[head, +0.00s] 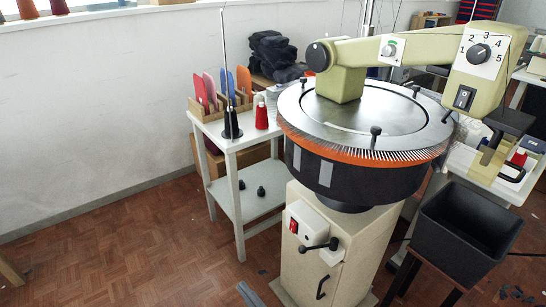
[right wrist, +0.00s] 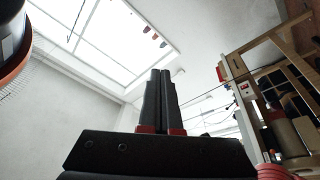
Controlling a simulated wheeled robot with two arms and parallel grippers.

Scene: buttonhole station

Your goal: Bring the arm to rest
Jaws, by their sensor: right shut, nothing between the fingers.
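My right gripper (right wrist: 161,76) shows in the right wrist view with its two dark fingers side by side, shut and empty. It points up toward the bright window and pale wall. In the head view only a small dark grey piece, likely its fingertips (head: 248,293), shows at the bottom edge, left of the machine's base. The round machine (head: 350,178) with an orange rim of pins stands right of it, apart. Part of its orange rim (right wrist: 14,62) shows at the upper left of the wrist view. My left gripper is not in view.
A white side table (head: 246,205) with red and black cones stands left of the machine. A black bin (head: 465,232) on a stand is at the right. A cream overhead arm (head: 420,48) spans the dial. The parquet floor (head: 110,250) at left is clear.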

